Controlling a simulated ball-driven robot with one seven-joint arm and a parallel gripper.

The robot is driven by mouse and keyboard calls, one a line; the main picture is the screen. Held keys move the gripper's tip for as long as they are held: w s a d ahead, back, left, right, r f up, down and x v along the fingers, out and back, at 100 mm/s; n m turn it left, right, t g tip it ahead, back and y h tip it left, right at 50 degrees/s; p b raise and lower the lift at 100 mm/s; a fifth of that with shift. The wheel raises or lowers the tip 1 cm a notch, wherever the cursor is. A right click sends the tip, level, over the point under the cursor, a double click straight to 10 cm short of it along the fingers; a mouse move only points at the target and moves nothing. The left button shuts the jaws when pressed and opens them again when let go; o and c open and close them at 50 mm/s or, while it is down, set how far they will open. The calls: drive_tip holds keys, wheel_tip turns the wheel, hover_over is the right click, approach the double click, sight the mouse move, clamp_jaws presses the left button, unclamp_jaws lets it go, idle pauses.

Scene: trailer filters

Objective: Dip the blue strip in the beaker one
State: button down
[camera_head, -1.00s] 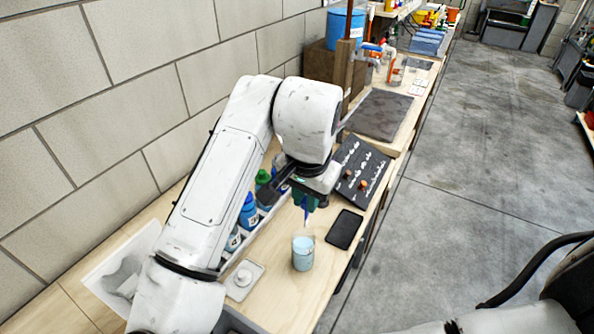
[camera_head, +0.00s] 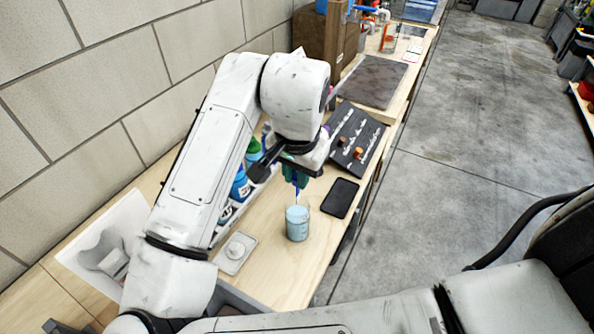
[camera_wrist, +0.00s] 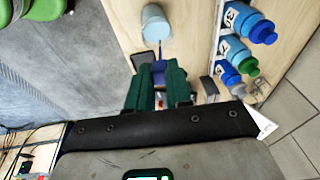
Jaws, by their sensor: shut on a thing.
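A beaker (camera_head: 298,228) of pale blue liquid stands upright on the wooden bench. It also shows in the wrist view (camera_wrist: 155,24). My gripper (camera_head: 295,176) has green fingers and is above the beaker. In the wrist view, my gripper (camera_wrist: 157,80) is shut on the thin blue strip (camera_wrist: 160,56). The strip (camera_head: 297,193) hangs down, its lower end close to the beaker's rim. I cannot tell whether the tip is inside the opening. No label on the beaker is readable.
A black flat slab (camera_head: 340,198) lies right of the beaker. A grey plate with a round knob (camera_head: 235,252) is at its left. Blue and green bottles (camera_head: 241,186) stand in a rack behind. A dark board with small parts (camera_head: 356,140) is farther back.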

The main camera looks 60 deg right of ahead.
wheel_tip(320, 180, down, 10)
drive_tip(key=b, duration=0.6)
drive_tip(key=shift+r+b, duration=0.25)
drive_tip(key=shift+b, duration=0.1)
drive_tip(key=shift+f, duration=0.1)
idle(0.8)
idle(1.1)
drive_tip(key=shift+r+p, duration=4.5)
drive_tip(key=shift+r, duration=0.8)
wheel_tip(320, 180, up, 5)
drive_tip(key=p, duration=0.4)
